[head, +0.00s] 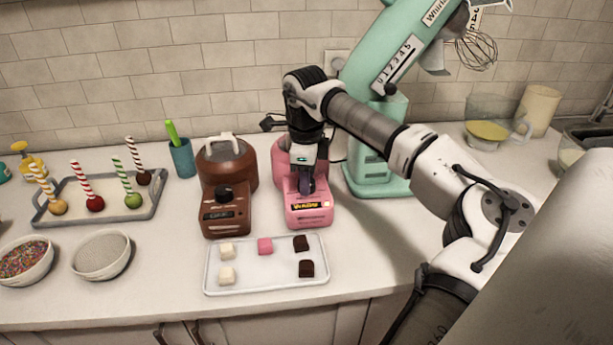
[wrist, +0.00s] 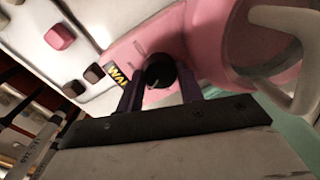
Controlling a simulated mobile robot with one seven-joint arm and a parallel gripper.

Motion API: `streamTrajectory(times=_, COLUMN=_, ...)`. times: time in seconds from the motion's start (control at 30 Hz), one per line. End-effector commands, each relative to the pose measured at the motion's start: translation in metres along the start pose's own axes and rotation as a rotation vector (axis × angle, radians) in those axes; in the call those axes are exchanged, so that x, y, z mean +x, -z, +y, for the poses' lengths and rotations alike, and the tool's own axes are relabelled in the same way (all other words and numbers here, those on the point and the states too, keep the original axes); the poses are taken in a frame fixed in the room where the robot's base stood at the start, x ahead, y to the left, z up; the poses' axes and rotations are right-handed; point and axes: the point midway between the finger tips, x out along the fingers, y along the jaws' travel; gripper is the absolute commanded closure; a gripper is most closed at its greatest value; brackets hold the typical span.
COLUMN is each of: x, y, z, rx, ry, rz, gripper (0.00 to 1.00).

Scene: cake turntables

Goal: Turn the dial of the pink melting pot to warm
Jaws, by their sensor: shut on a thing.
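The pink melting pot (head: 310,212) stands on the counter, right of the brown pot. My gripper (head: 306,190) points down over its front part and hides its dial in the head view. In the wrist view the black dial (wrist: 160,71) sits between the two dark fingers of my gripper (wrist: 160,92), which is shut on it. The pot's pink housing (wrist: 205,45) and its pale handle show behind. A yellow label (wrist: 118,74) on the front is partly visible; I cannot read the dial's setting.
A brown melting pot (head: 228,215) stands close on the left. A white tray (head: 245,288) with several sweets lies in front. A mint stand mixer (head: 370,173) is close behind on the right.

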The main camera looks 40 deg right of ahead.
Motion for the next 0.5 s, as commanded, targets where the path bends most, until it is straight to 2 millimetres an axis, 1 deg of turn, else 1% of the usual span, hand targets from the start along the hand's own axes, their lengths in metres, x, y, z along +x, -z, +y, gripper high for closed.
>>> streamTrajectory(times=0.17, x=-0.0004, y=-0.0001, z=-0.0004, rx=0.001, ry=0.001, rz=-0.001, gripper=0.86)
streamTrajectory(times=0.2, x=-0.0004, y=-0.0001, z=-0.0004, rx=0.001, ry=0.002, rz=-0.001, gripper=0.59)
streamTrajectory(times=0.33, x=-0.0003, y=-0.0001, z=-0.0003, rx=0.002, ry=0.001, rz=-0.001, gripper=0.43)
streamTrajectory(times=0.5, x=-0.0002, y=-0.0001, z=-0.0004, rx=0.002, ry=0.002, rz=-0.001, gripper=0.42)
